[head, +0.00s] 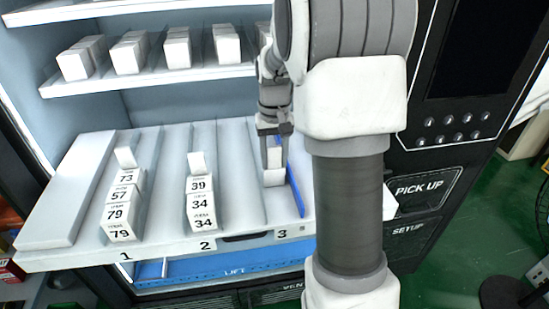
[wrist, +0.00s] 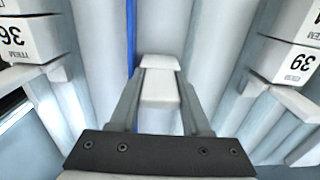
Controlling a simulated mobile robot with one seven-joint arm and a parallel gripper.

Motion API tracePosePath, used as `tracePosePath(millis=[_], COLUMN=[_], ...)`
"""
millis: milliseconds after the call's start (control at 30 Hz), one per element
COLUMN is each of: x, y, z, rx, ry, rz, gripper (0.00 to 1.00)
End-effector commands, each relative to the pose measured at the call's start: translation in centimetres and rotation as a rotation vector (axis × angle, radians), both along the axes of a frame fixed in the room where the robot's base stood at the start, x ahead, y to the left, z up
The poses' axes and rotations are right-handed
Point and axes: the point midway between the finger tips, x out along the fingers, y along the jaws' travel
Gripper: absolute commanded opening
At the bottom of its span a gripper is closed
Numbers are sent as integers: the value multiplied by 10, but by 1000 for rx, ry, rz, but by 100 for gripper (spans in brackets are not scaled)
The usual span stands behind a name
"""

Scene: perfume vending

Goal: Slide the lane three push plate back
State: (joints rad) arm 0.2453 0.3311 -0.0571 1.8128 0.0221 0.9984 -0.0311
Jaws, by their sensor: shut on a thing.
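The lane three push plate is a small white upright block (head: 274,158) on the sloped shelf, in the lane above the "3" label (head: 282,234). My gripper (head: 273,141) reaches down from above and is shut on it. In the wrist view the white push plate (wrist: 160,88) sits between the two grey fingers of my gripper (wrist: 160,76), one on each side. The plate stands well up the lane from the front edge, and no boxes show in front of it. My arm hides the lane to the right in the head view.
Lane two holds white numbered boxes (head: 201,205) and a push plate (head: 197,163). Lane one (head: 122,205) holds similar boxes. A blue strip (head: 295,190) runs just right of the plate. An upper shelf (head: 150,81) with boxes overhangs the back.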

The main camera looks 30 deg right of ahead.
Motion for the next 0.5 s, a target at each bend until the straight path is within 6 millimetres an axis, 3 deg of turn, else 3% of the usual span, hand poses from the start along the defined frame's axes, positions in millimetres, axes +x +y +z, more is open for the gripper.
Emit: tracePosePath(millis=[33, 167, 500], x=[1, 1, 0], y=[0, 0, 0], z=[1, 1, 2], rx=[-2, -1, -1], ry=[-6, -4, -2], rz=[0, 0, 0], gripper=[53, 76, 78])
